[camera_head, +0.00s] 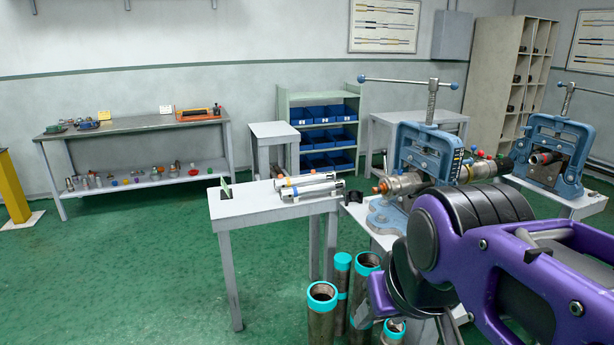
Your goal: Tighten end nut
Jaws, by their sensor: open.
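A pipe vise (426,150) with a blue frame and a long T-handle stands on a stand right of centre. A pipe assembly (406,184) lies across it, with a copper-coloured end nut (382,188) at its left end. How far the nut is screwed on is too small to tell. My purple and black arm fills the lower right and covers part of the stand. My gripper (398,318) shows only partly at the arm's lower left end. It is below the nut and apart from it, open, with no held object visible.
A second blue vise (550,155) stands at the right. A small white table (262,205) left of the first vise bears several pipe pieces. Upright pipes with turquoise collars (322,295) stand on the floor below. A workbench (135,126) stands at the back left.

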